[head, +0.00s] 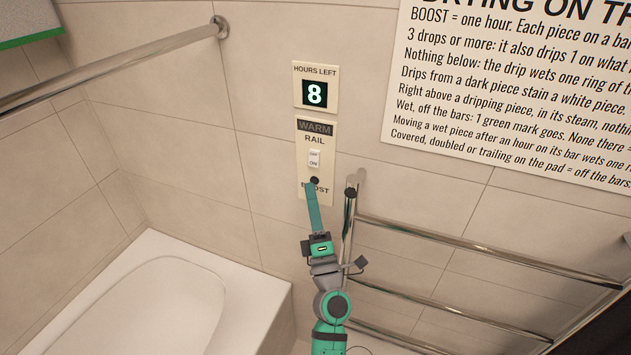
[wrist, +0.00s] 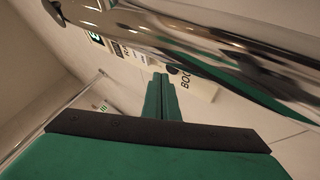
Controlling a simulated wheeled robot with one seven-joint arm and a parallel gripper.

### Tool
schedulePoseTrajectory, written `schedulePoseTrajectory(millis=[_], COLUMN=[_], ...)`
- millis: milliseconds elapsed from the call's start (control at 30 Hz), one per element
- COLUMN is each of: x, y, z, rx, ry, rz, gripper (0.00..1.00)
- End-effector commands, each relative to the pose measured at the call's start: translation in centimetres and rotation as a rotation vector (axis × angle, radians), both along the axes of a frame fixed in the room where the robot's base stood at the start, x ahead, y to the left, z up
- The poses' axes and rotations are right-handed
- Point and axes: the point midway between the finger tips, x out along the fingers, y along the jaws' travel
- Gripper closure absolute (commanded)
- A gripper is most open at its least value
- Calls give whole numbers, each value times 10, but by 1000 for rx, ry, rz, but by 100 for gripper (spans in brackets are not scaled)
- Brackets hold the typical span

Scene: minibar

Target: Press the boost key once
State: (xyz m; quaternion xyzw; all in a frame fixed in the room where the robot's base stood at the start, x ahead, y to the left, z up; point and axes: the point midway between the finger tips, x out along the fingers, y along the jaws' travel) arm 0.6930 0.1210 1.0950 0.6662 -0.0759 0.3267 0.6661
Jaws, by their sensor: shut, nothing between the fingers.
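The wall panel (head: 329,190) carries a WARM label, a RAIL rocker switch (head: 314,158) marked OFF and ON, and the word BOOST at its bottom. A small dark round boost key (head: 314,181) sits just above that word. My gripper (head: 310,189) is shut and empty, its green fingers reaching up to the key and covering part of the lettering. In the wrist view the fingertips (wrist: 160,77) end close beside the dark key (wrist: 172,70); I cannot tell whether they touch it. The display (head: 315,94) under HOURS LEFT reads 8.
A chrome towel rail (head: 440,236) with several bars stands right of my arm; its tube crosses close over the fingers in the wrist view (wrist: 215,55). Another bar (head: 110,65) is at upper left, above a white tub (head: 270,300). A rules sign (head: 520,100) hangs at upper right.

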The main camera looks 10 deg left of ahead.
Motion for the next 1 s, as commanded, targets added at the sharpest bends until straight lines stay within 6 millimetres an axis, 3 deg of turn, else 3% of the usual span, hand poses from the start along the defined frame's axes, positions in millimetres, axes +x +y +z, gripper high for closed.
schedulePoseTrajectory(millis=[1000], x=[9], y=[-3], z=[1], rx=[0], ry=[0], rz=[-2], gripper=[100])
